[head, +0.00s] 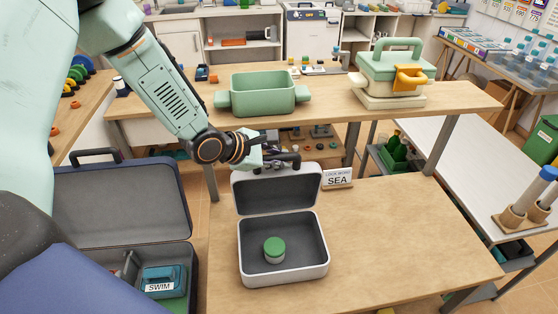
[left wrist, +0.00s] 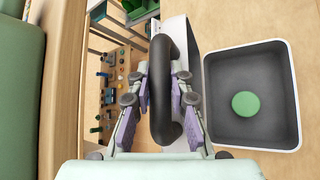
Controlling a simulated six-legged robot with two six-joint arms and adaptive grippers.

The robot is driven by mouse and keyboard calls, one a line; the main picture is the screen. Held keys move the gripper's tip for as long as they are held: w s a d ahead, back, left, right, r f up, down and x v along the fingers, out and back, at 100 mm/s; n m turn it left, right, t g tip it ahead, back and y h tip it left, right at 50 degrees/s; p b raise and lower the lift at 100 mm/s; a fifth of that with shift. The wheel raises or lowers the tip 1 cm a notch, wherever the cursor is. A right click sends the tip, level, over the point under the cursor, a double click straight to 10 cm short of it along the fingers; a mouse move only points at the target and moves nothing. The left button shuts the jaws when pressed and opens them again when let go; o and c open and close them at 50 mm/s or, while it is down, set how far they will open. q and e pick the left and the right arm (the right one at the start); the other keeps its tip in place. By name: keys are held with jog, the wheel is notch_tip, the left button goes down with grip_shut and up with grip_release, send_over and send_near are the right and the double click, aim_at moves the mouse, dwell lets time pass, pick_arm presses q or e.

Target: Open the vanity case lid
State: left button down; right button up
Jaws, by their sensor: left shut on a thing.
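The vanity case (head: 284,279) is a white box with a dark grey inside on the wooden table. Its lid (head: 277,193) stands raised, roughly upright, at the back edge. A green-topped round jar (head: 274,249) sits inside; its green top also shows in the left wrist view (left wrist: 246,104). My left gripper (head: 279,161) is at the top of the raised lid, shut on the dark lid handle (left wrist: 163,90), which passes between its fingers in the left wrist view. The fingers hide part of the handle. My right gripper is not in view.
An open dark blue suitcase (head: 120,190) with a teal box labelled SWIM (head: 163,281) stands at the left. A small sign reading SEA (head: 337,179) is right of the lid. A green tub (head: 262,95) stands on the rear bench. The table's right part is clear.

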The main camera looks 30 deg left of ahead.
pick_arm(q)
jog(key=shift+w+a+r, duration=0.15)
jog(key=shift+w+a, duration=0.3)
jog(key=shift+w, duration=0.3)
jog(key=shift+w+a, duration=0.1)
jog(key=shift+w, duration=0.05)
jog(key=c, duration=1.2)
grip_release()
jog(key=v, duration=0.6)
jog(key=shift+s+a+r, duration=0.2)
jog(key=shift+s+r, duration=0.15)
jog(key=shift+s, duration=0.25)
jog(key=shift+s, duration=0.1)
